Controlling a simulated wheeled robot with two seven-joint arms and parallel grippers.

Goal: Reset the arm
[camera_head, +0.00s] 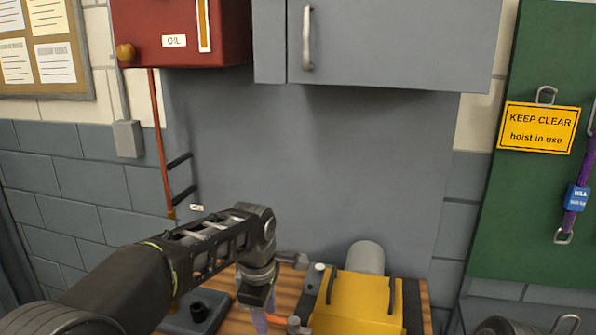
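My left arm reaches in from the lower left over the wooden bench (235,275). My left gripper (262,303) points down at its end, left of a yellow casing (358,302). The fingers are small and partly cut off by view angle, so I cannot tell if they are open or shut. A pale purple piece shows just under the gripper; whether it is held is unclear. My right gripper is not recognisable in view.
A black holder (200,308) stands on the bench left of the gripper. A grey cylinder (366,257) is behind the casing. A grey cabinet (390,40) and red oil box (180,30) hang above. A green board (540,220) stands right.

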